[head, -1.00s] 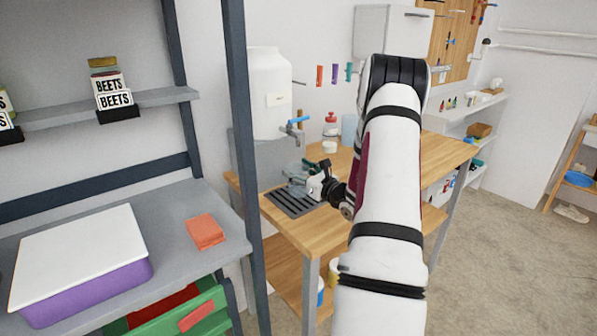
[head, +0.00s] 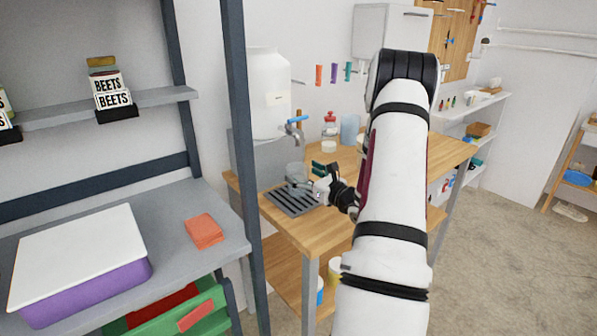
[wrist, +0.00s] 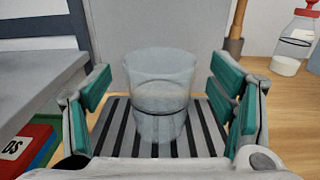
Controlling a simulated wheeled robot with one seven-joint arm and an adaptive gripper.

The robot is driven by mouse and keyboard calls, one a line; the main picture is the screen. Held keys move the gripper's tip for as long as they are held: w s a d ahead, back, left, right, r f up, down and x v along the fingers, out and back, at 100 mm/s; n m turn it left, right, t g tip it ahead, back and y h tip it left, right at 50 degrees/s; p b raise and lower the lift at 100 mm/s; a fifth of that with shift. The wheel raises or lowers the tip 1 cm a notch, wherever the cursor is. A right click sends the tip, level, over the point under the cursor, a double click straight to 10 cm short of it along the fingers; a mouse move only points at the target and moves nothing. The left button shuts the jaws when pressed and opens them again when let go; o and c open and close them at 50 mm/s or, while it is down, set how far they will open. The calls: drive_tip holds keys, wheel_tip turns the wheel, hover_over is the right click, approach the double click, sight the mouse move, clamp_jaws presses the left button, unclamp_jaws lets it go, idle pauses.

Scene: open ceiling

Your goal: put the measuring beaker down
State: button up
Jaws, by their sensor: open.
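The clear measuring beaker (wrist: 160,98) stands upright on the dark slatted drip tray (wrist: 110,135), between my gripper's fingers and beyond them in the wrist view. In the head view the beaker (head: 296,171) is at the tray's back part, below the tap. My gripper (wrist: 162,92) is open, with a green-padded finger on each side and a visible gap between each pad and the beaker. In the head view my gripper (head: 309,176) is just to the right of the beaker, low over the drip tray (head: 290,203).
A white water tank (head: 268,95) with a blue-handled tap (head: 296,123) is above the tray. A red-capped bottle (head: 330,125) and a bluish jug (head: 350,128) stand behind on the wooden table (head: 300,228). A dark shelf post (head: 240,150) rises at the left.

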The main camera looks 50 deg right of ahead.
drive_tip(key=v, duration=0.9)
drive_tip(key=shift+w, duration=0.1)
